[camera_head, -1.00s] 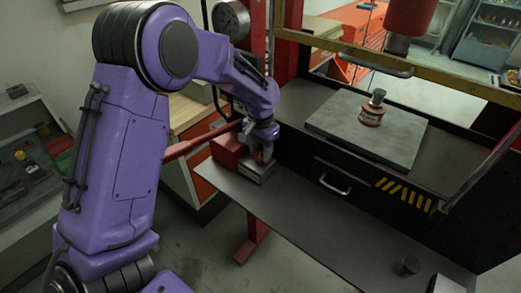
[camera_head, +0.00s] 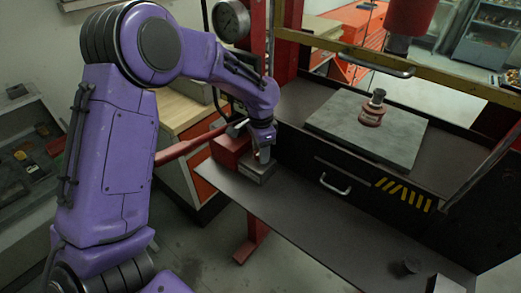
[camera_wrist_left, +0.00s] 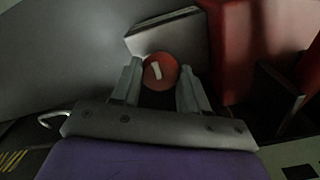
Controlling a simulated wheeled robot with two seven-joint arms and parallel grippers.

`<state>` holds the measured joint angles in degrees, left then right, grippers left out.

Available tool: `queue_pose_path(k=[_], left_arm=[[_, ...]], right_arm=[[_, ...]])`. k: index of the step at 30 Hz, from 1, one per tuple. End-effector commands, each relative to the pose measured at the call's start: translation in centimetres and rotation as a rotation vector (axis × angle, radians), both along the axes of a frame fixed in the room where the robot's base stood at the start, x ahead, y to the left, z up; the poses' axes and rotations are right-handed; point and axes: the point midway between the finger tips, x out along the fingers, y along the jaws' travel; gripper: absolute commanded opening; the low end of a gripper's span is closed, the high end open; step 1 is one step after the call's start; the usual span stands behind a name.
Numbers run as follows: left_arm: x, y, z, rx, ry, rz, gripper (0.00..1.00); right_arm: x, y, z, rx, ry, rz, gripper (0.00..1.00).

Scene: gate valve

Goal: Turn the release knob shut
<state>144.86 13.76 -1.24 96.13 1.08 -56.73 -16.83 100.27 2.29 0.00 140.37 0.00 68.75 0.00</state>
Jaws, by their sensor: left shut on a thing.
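The release knob (camera_wrist_left: 160,71) is a round orange-red cap with a white mark on its face. In the left wrist view it sits between the two grey fingers of my left gripper (camera_wrist_left: 159,76), which is shut on it. In the head view my left gripper (camera_head: 263,154) points down at the grey block (camera_head: 258,172) beside the red pump body (camera_head: 230,149). My fingers mostly hide the knob there. My right gripper is not in view.
A red pump lever (camera_head: 190,145) sticks out left from the pump body. A pressure gauge (camera_head: 231,20) is above on the red press frame. A red-and-metal valve part (camera_head: 373,112) stands on a grey plate (camera_head: 395,150). The dark shelf (camera_head: 300,222) is mostly bare.

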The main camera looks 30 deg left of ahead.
Motion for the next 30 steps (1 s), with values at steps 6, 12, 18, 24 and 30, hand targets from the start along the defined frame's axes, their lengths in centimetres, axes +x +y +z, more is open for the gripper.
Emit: queue_pose_path(k=[6,12,18,24,30], left_arm=[[0.0,0.0,0.0,-0.001,-0.001,-0.003,0.14],[0.0,0.0,0.0,0.0,0.0,-0.002,0.7],[0.0,0.0,0.0,0.0,0.0,-0.002,0.7],[0.1,0.0,1.5,0.001,-0.004,-0.002,0.7],[0.1,0.0,6.2,0.001,-0.006,-0.002,0.7]], right_arm=[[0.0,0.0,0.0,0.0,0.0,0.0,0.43],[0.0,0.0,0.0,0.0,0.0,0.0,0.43],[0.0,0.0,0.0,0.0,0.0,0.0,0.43],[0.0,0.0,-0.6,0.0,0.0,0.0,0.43],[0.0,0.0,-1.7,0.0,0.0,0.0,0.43]])
